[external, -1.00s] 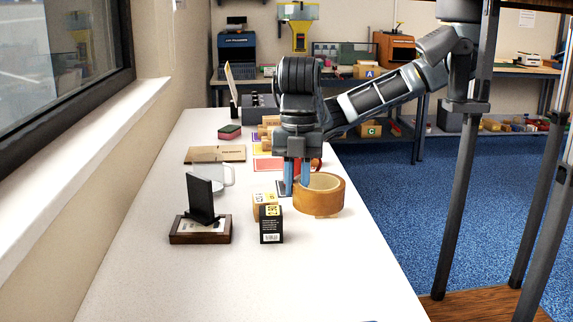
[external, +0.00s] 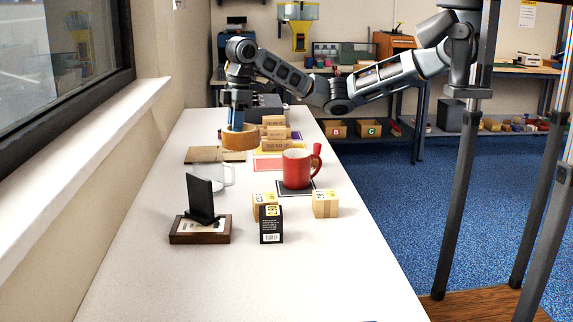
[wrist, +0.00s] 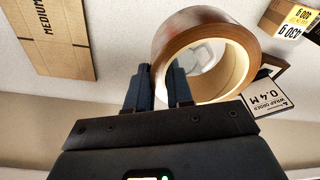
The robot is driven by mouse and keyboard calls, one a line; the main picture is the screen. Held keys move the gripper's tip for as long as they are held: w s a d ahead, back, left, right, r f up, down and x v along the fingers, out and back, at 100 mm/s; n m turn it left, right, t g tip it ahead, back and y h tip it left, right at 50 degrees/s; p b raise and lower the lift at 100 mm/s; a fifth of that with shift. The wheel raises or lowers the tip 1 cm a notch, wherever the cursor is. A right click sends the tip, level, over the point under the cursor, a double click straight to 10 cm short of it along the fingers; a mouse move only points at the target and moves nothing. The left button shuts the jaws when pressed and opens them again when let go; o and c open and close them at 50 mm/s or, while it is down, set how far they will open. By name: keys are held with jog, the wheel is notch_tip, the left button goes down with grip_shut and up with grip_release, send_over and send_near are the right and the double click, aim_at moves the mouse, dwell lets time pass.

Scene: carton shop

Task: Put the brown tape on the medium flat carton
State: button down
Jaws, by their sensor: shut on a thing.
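The brown tape (external: 240,139) is a wide roll, held in the air above the worktop at the far part of the table. My gripper (external: 238,122) is shut on one wall of the roll. In the wrist view the tape (wrist: 178,42) stands against the fingers (wrist: 165,88). The medium flat carton (external: 206,155) lies flat on the white worktop, just nearer the camera than the tape. In the wrist view the carton (wrist: 63,40), marked MEDIUM, lies left of the tape, apart from it.
Stacked small boxes (external: 276,134) stand right of the tape. A red mug (external: 298,168), small cartons (external: 326,204), a black box (external: 271,225) and a black stand on a wooden base (external: 200,229) are nearer. The front worktop is clear.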

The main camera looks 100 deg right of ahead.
jog(key=s+d+m+h+p, duration=0.1)
jog(key=s+d+m, duration=0.3)
jog(key=d, duration=1.1)
jog(key=s+d+m+p, duration=0.1)
jog(key=s+d+m, duration=0.3)
jog(key=d, duration=1)
jog(key=w+a+f, duration=0.4)
jog(key=w, duration=0.1)
jog(key=w+a+f+p, duration=0.1)
jog(key=w+a+f, duration=0.1)
jog(key=w+a, duration=0.1)
jog(key=shift+f, duration=0.35)
jog(key=shift+w+f, duration=0.15)
jog(key=shift+f, duration=0.05)
jog(key=shift+a+f, duration=0.1)
jog(key=shift+f, duration=1.85)
jog(key=shift+f, duration=0.1)
jog(key=c, duration=1)
grip_release()
